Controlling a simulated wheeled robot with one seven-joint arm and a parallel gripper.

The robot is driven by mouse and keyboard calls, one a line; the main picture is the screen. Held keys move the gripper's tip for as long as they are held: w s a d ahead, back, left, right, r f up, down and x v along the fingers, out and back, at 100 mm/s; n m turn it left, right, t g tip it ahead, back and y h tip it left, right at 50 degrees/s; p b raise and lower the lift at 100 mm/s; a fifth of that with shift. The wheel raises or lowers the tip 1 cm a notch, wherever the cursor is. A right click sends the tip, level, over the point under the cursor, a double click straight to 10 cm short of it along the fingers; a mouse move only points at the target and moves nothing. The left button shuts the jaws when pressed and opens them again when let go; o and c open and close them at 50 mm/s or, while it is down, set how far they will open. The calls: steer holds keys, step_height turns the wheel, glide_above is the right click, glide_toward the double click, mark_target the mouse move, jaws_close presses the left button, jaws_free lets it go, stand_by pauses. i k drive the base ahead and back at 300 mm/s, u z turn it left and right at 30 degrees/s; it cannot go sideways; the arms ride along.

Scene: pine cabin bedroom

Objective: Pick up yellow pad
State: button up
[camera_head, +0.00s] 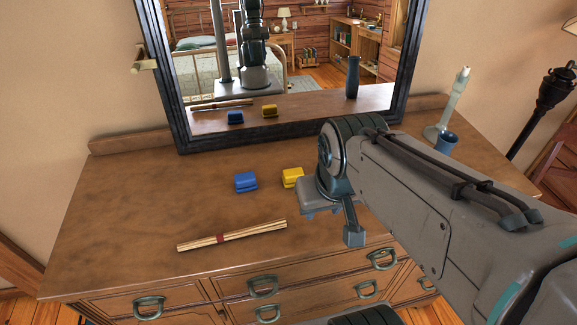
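The yellow pad (291,177) lies on the wooden dresser top, just right of a blue pad (245,182) of like shape. My gripper (335,222) is to the right of and nearer the camera than the yellow pad, over the front part of the dresser. One finger hangs down over the dresser's front edge. The gripper body lies close to the pad's right end in the picture. I cannot tell the gap between them or how far apart the fingers are. Nothing is seen held.
A tied bundle of sticks (232,235) lies in front of the pads. A mirror (283,132) stands behind, reflecting both pads and a dark vase. The dresser's left side (130,205) is clear.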

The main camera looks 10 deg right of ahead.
mark_target(290, 178)
steer(key=k, duration=1)
steer(key=u, duration=1.15)
steer(key=i, duration=0.65)
steer(key=z, duration=1.2)
steer(key=i, duration=0.5)
steer(key=u, duration=0.05)
